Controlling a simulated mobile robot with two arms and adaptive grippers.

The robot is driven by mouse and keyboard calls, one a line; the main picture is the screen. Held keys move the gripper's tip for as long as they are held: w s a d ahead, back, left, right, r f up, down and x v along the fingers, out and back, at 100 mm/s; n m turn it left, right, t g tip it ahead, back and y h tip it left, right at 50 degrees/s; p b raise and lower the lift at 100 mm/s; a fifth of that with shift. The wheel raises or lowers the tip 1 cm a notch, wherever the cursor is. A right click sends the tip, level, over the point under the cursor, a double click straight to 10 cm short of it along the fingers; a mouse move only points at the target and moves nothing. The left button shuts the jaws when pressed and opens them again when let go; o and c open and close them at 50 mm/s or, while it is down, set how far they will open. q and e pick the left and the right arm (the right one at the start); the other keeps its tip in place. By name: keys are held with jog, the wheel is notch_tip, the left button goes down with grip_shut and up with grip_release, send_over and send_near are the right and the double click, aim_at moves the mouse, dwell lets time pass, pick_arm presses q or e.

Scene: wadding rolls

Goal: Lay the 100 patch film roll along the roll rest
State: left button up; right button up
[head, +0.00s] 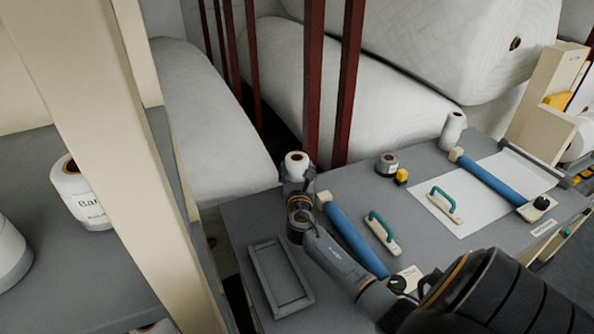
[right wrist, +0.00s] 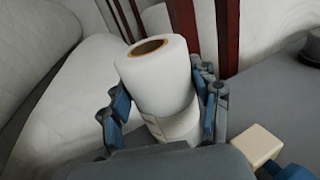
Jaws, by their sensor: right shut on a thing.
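A white film roll (head: 296,164) with a brown core stands upright at the far left end of the grey table. My right gripper (head: 297,180) is shut around it. In the right wrist view the roll (right wrist: 158,78) sits between the two blue-padded fingers, its open core facing up. Its label is mostly hidden, so I cannot read whether it says 100 patch. A shallow grey rectangular tray with raised rims (head: 256,282), which looks like the roll rest, lies empty at the table's near left. My left gripper is not in view.
Two blue bars (head: 352,236) (head: 490,178) and teal-handled tools (head: 384,232) lie on the table (head: 345,182). Another white roll (head: 452,130) stands at the back. Dark red posts (head: 346,85) rise behind.

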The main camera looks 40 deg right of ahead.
jog(key=shift+f, duration=0.1)
jog(key=o, duration=1.5)
jog(key=shift+s+a, duration=0.1)
jog(key=b+v, duration=0.1)
jog(key=v, duration=1.1)
